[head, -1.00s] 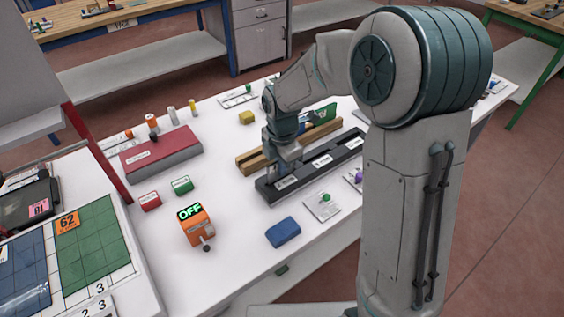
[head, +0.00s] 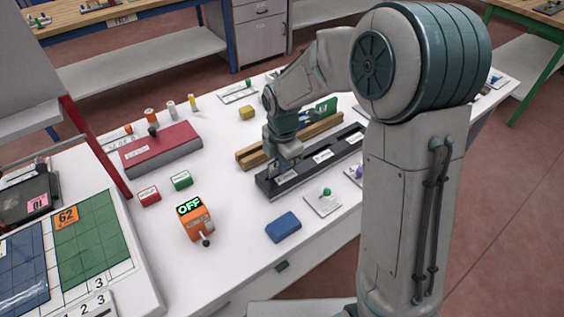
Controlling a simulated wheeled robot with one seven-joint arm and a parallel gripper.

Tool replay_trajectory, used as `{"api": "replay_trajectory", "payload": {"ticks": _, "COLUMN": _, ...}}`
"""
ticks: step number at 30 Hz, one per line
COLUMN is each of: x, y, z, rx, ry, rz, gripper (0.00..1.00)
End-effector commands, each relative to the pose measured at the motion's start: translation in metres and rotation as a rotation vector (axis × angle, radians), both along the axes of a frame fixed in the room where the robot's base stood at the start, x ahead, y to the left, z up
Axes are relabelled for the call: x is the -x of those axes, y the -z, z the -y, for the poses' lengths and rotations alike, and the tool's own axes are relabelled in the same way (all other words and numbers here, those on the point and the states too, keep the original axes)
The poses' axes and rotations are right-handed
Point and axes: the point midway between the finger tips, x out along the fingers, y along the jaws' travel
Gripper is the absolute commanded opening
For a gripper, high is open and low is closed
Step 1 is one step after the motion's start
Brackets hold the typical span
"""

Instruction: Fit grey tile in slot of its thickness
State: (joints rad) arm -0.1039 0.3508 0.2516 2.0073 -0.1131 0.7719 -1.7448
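A long black bar (head: 262,189) with white labels on top lies on the white table, running from front left to back right. My gripper (head: 284,168) points down over the near left end of this bar, close to its top face. The fingers are small and dark against the bar, so I cannot tell whether they are open or shut. I cannot make out a grey tile in or under the gripper. The slots in the bar are also too small to tell apart.
A wooden rack (head: 250,160) holding an upright green panel (head: 326,107) stands just behind the bar. A blue block (head: 283,227), an orange OFF switch box (head: 196,220) and a plate with a green knob (head: 322,203) lie in front. A red case (head: 155,148) is at left.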

Motion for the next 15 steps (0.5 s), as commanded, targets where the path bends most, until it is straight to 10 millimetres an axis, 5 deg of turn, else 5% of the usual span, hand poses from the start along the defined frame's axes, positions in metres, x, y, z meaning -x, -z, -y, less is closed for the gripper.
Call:
{"api": "replay_trajectory", "payload": {"ticks": 9, "x": 0.0000, "y": 0.0055, "z": 0.0001, "rx": 0.000, "ry": 0.000, "rz": 0.000, "gripper": 0.00}}
{"api": "replay_trajectory", "payload": {"ticks": 12, "x": 0.0001, "y": 0.0049, "z": 0.0000, "rx": 0.000, "ry": 0.000, "rz": 0.000, "gripper": 0.28}}
{"api": "replay_trajectory", "payload": {"ticks": 15, "x": 0.0003, "y": 0.0051, "z": 0.0001, "rx": 0.001, "ry": 0.000, "rz": -0.001, "gripper": 0.29}}
